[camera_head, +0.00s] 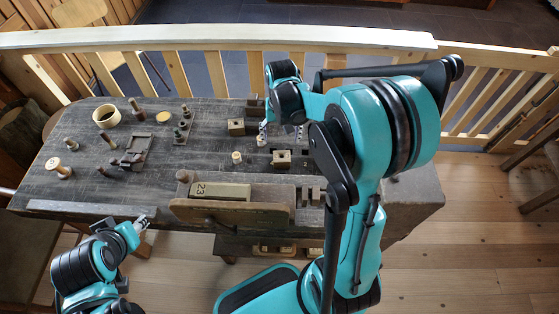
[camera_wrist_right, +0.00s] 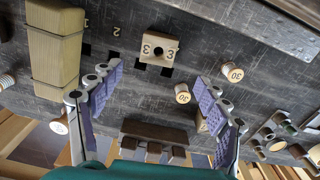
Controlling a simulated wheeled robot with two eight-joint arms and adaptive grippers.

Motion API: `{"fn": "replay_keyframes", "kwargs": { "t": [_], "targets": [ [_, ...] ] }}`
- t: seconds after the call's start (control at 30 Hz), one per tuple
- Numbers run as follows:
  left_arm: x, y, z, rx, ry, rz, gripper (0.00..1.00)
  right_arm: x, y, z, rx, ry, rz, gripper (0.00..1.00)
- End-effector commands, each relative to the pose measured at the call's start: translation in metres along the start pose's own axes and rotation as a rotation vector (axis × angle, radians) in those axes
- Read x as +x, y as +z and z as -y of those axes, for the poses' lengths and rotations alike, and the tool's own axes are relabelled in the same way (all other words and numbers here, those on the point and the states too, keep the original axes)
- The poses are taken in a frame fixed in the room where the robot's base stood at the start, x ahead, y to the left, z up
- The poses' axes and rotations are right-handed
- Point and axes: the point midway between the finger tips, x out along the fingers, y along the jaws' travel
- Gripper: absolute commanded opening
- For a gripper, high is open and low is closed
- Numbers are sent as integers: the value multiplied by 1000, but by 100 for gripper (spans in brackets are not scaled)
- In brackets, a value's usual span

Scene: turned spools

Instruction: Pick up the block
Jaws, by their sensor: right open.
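A small pale wooden block (camera_head: 282,158) with a dark hole sits on the dark workbench (camera_head: 215,150). In the right wrist view this block (camera_wrist_right: 147,43) shows 3s on its face beside the hole. My right gripper (camera_head: 283,132) is over the bench, on the far side of the block.
A block marked 23 (camera_head: 220,191) lies at the front by the vise. A long strapped block (camera_wrist_right: 53,55) is left in the wrist view. A tray (camera_head: 138,152) and several turned pieces stand left.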

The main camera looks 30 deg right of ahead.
Motion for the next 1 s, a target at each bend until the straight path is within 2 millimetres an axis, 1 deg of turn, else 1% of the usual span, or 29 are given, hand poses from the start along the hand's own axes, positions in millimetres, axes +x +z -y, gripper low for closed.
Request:
{"fn": "replay_keyframes", "kwargs": {
  "t": [0.03,0.23,0.67,0.83,0.9,1.0],
  "targets": [
    [11,8,0,0,0,0,40,14,0,0,0,0,0,76],
    [29,20,0,0,0,0,40,35,0,0,0,0,0,76],
    [44,31,0,0,0,0,40,74,2,-2,0,0,0,76],
    [56,40,0,0,0,0,40,101,7,-5,0,0,0,76],
    [60,42,0,0,0,0,40,111,6,-5,0,0,0,76],
    [61,43,0,0,0,0,40,117,6,-5,0,0,0,76]
  ]
}}
